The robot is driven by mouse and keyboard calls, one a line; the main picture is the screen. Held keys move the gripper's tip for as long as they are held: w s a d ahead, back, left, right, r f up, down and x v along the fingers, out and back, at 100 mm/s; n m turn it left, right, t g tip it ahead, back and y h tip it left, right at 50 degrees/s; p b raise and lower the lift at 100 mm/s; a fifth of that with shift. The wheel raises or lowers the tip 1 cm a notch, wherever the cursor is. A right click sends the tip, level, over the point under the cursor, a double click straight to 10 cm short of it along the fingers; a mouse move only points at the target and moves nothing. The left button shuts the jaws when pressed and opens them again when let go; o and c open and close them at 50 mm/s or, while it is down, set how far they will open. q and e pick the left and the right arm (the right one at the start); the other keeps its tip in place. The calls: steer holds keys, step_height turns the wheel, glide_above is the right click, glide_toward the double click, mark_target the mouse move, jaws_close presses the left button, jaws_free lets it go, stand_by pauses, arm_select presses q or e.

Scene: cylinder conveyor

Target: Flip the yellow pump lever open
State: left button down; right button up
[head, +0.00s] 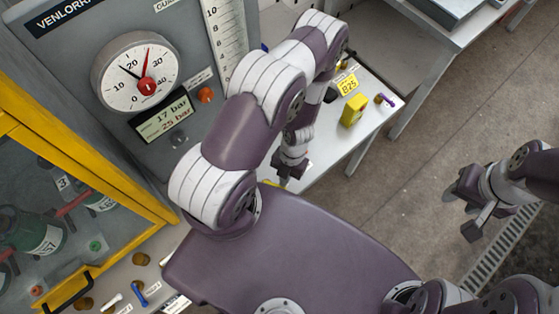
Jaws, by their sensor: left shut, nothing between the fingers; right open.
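My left gripper (286,178) is shut and empty, pointing down over the near edge of the bench. A small yellow piece (271,184) shows just left of its fingertips, mostly hidden behind my arm and body. I cannot tell whether this piece is the pump lever or how it is set. My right gripper (457,214) is open and empty, out over the floor at the right, far from the bench.
A gauge panel (175,130) with a dial stands at the left, beside a yellow-framed cabinet (85,145). A yellow block (353,110) and a purple piece (384,99) sit on the white bench (365,130). The floor (400,195) at the right is clear around a drain grate (500,250).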

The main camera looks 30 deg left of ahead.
arm_select(q)
steer(key=shift+s+d+f+m, duration=0.15)
steer(key=shift+s+m, duration=0.3)
steer(key=shift+m, duration=0.45)
steer(key=shift+s+d+m+y+b, duration=0.15)
steer(key=shift+s+m+y+b, duration=0.2)
steer(key=shift+m, duration=0.4)
steer(key=shift+s+d+m+y+b, duration=0.1)
steer(key=shift+s+m+y+b, duration=0.2)
steer(key=shift+m, duration=0.45)
arm_select(e)
steer(key=shift+s+d+f, duration=0.1)
steer(key=shift+s+f, duration=0.05)
steer(key=shift+f, duration=0.5)
arm_select(q)
steer(key=shift+r, duration=0.2)
